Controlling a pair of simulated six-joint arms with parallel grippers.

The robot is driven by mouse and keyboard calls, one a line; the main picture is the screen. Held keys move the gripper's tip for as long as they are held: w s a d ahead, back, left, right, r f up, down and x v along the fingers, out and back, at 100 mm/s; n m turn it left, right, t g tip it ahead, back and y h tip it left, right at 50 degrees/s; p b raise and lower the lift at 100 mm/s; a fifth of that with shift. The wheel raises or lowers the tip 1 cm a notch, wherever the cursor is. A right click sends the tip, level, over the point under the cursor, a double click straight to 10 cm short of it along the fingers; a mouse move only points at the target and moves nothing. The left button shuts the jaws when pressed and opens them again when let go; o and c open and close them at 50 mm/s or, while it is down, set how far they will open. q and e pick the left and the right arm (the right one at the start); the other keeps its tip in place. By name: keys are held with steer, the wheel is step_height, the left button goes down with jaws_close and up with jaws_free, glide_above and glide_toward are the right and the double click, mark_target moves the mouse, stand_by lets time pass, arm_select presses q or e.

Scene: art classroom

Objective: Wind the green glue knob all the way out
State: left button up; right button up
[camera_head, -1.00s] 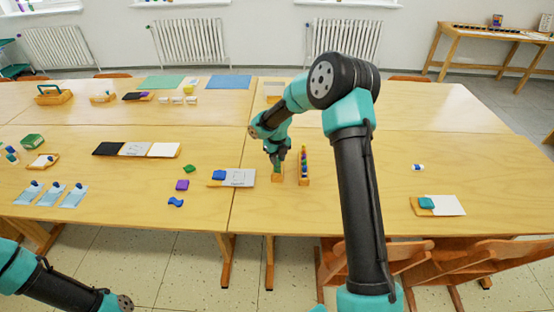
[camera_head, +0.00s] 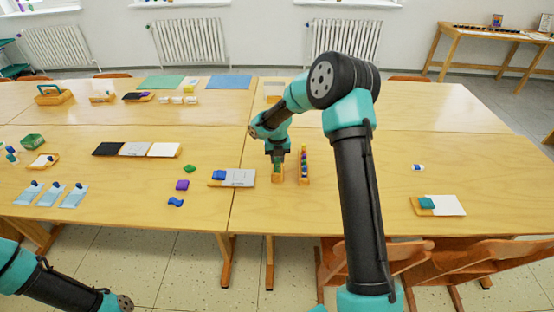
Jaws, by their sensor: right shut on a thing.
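My right gripper (camera_head: 277,160) points down over a small wooden stand (camera_head: 277,176) near the middle of the table. It is shut on a small green thing at the top of the stand, which looks like the green glue knob (camera_head: 278,166). The fingers hide most of the knob, and how far it is wound cannot be told. My left arm shows at the lower left, below the table edge; its gripper is out of view.
A narrow wooden rack (camera_head: 303,168) with several coloured pieces stands close right of the stand. A tray with a blue block and grey card (camera_head: 238,178) lies close left.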

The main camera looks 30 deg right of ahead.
steer(key=m, duration=0.6)
steer(key=o, duration=1.5)
steer(key=shift+c, duration=0.2)
steer(key=n, duration=0.5)
steer(key=shift+n, duration=0.4)
steer(key=n, duration=0.5)
steer(key=c, duration=1.5)
